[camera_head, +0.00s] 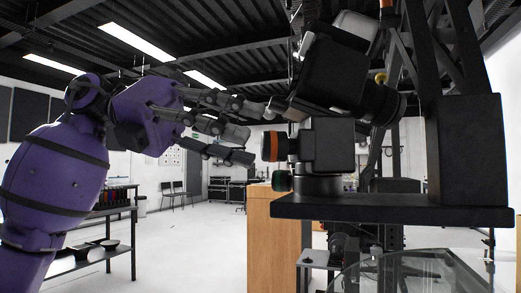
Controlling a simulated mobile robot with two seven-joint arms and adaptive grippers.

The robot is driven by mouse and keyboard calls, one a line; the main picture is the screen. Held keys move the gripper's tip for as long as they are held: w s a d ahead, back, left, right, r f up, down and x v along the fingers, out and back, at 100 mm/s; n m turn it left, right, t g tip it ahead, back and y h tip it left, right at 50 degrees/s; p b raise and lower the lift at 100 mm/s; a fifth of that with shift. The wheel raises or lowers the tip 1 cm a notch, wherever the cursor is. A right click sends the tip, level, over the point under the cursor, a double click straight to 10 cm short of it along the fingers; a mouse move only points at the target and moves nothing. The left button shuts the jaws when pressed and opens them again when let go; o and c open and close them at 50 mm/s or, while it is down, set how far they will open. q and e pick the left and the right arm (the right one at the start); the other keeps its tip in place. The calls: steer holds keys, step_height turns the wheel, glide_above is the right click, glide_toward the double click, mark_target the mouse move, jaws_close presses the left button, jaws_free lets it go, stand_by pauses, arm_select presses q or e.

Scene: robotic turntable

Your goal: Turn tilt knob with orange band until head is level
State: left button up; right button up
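The knob with the orange band (269,146) sticks out on the left of a black block (329,146) on the stand. The head (334,72) is a large black box above this block, visibly tilted, with a round barrel (383,103) at its lower right. My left gripper (250,134) comes in from the left with its dark fingers spread and nothing between them. The fingers point right, just left of and around the height of the orange-banded knob. The lower finger ends close to the knob; I cannot tell whether they touch. My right gripper is not in view.
A green-banded knob (281,181) sits just below the orange one. A black platform (390,208) and a thick upright (468,150) stand at the right. A wooden cabinet (270,245) is below. A shelf rack (108,235) stands at the left. Open floor lies between.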

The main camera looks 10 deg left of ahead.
mark_target(275, 147)
arm_select(q)
steer(key=x, duration=0.3)
steer(key=shift+d+f, duration=0.1)
steer(key=shift+d, duration=0.25)
jaws_close()
steer(key=shift+s+r+m+t+y+p, duration=0.1)
steer(key=shift+m+t+y+p, duration=0.25)
steer(key=shift+m+t+p, duration=0.75)
steer(key=shift+r+m+t+y+p, duration=0.1)
steer(key=shift+m+t+y+p, duration=0.35)
steer(key=shift+m+p, duration=1.15)
steer(key=shift+p, duration=0.3)
